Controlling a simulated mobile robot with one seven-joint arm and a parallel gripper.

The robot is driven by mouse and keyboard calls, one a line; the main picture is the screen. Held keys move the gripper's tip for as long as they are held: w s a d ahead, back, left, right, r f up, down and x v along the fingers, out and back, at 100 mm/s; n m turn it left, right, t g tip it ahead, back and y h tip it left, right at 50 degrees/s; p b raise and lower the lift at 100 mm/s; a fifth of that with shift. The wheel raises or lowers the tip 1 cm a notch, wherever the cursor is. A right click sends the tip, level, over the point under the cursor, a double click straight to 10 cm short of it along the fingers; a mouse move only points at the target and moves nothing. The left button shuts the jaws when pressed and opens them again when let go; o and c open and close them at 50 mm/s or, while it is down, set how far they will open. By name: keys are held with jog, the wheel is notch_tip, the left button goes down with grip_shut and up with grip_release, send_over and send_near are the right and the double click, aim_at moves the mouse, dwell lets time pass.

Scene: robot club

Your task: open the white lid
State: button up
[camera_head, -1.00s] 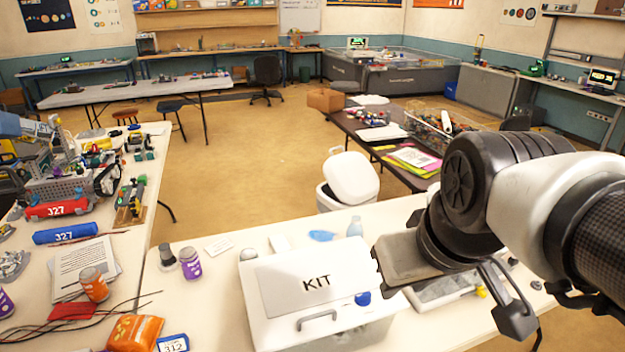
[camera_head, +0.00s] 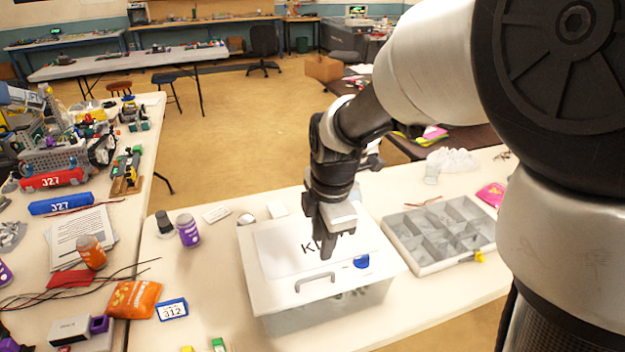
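The white lid (camera_head: 275,284) lies flat and closed on a see-through box (camera_head: 325,312) on the table. It bears a "KIT" label, partly hidden by my gripper, a grey handle (camera_head: 315,279) at its front edge and a blue round piece (camera_head: 361,262) near the handle. My gripper (camera_head: 328,250) points down over the lid, just behind and slightly right of the handle. It looks apart from the handle. Its fingers overlap in this view, so I cannot tell whether they are open or shut.
A grey compartment tray (camera_head: 440,265) stands to the right of the box. A purple bottle (camera_head: 189,231) and a dark-topped jar (camera_head: 164,222) stand to the left. An orange pouch (camera_head: 134,299) and a small display (camera_head: 172,309) lie front left. The table just left of the box is clear.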

aim_at(317, 275)
jog(key=f, duration=0.4)
jog(key=w+f, duration=0.1)
jog(key=f, duration=0.3)
jog(key=w+f, duration=0.1)
jog(key=f, duration=0.3)
jog(key=shift+w+a+f+b, duration=0.15)
jog(key=shift+a+b, duration=0.15)
jog(key=shift+a, duration=0.05)
grip_shut()
